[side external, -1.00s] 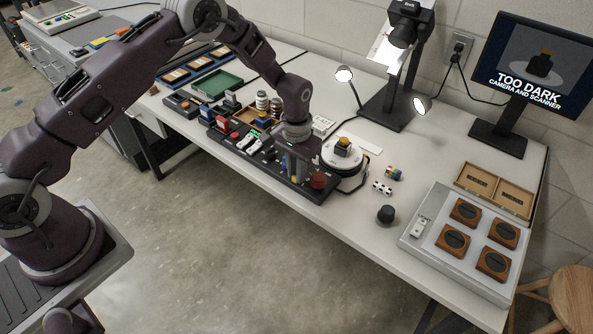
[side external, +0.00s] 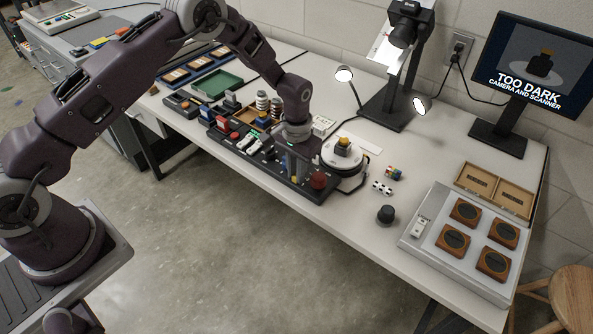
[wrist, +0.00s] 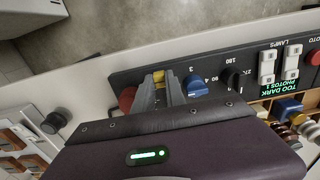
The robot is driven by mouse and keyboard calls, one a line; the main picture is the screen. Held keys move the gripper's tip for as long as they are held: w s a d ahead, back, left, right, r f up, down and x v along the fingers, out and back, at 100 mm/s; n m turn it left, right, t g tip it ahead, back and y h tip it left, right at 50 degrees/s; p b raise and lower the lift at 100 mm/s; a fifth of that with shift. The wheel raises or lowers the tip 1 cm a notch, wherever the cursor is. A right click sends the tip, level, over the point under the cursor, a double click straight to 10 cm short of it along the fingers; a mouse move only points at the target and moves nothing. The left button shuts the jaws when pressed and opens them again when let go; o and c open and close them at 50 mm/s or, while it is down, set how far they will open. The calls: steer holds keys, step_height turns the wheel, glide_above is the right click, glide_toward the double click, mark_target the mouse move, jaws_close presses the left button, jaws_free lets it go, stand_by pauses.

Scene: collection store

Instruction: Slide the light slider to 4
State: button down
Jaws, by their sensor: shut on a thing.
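The dark control panel (side external: 262,160) lies along the front of the bench. In the wrist view, my gripper (wrist: 160,82) is shut on a small yellow handle (wrist: 158,75), which appears to be the light slider's. It sits between the red button (wrist: 127,98) and the blue knob (wrist: 194,85). The fingers hide most of its track and scale, so I cannot read its setting. In the side view, my gripper (side external: 292,162) reaches down to the panel left of the red button (side external: 319,180). The monitor (side external: 530,72) reads "TOO DARK, CAMERA AND SCANNER".
A round white turntable (side external: 341,154) with a dark and yellow object stands right of the gripper. Lamps and a camera stand (side external: 388,108) are behind it. White switches (wrist: 267,66) and a small green-text display (wrist: 279,90) are on the panel. Bench around the dark knob (side external: 386,214) is mostly clear.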

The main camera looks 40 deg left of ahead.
mark_target(313, 165)
steer(key=shift+w, duration=3.55)
steer(key=shift+r, duration=0.1)
steer(key=c, duration=1.4)
jaws_free()
steer(key=shift+o, duration=0.2)
step_height(313, 165, up, 7)
